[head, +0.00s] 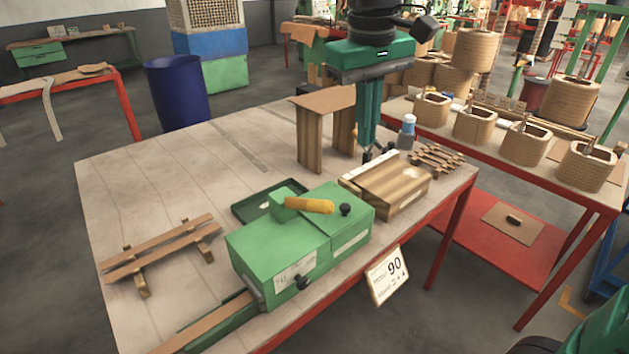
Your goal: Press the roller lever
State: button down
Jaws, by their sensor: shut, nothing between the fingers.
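A green machine (300,245) stands near the front edge of the wooden table. A lever with an orange-yellow grip (309,205) lies across its top, joined to a green block; I take this as the roller lever. Black knobs (303,282) sit on the machine's body. My gripper (367,150) points down, with long green fingers, behind and to the right of the machine. It is shut and empty, apart from the lever. Its tips are just behind a wooden box (385,187); whether they touch anything there is unclear.
A wooden stand (325,122) is left of my gripper. A small bottle (407,131) and slatted wood pieces (437,158) are to its right. A wooden rack (163,248) lies at left. A "90" card (388,275) hangs at the front edge. The table's back left is clear.

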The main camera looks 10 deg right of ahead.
jog(key=s+a+r+n, duration=0.1)
jog(key=a+r+n, duration=0.1)
jog(key=a, duration=0.9)
jog(key=shift+r+n+y, duration=0.3)
jog(key=shift+r, duration=0.35)
jog(key=shift+d+f, duration=0.15)
send_over(314, 201)
jog(key=a, duration=0.2)
jog(key=f, duration=0.6)
jog(key=w+f, duration=0.1)
jog(key=f, duration=0.2)
jog(key=shift+d+f, duration=0.2)
jog(key=shift+f, duration=0.15)
jog(key=shift+s+d+f, duration=0.2)
jog(key=shift+d+f, duration=0.05)
jog(key=shift+f, duration=0.25)
jog(key=shift+s+d+f, duration=0.2)
jog(key=shift+d+f, duration=0.05)
jog(key=shift+f, duration=0.2)
jog(key=shift+s+d+f, duration=0.2)
jog(key=shift+d+f, duration=0.1)
jog(key=shift+f, duration=0.45)
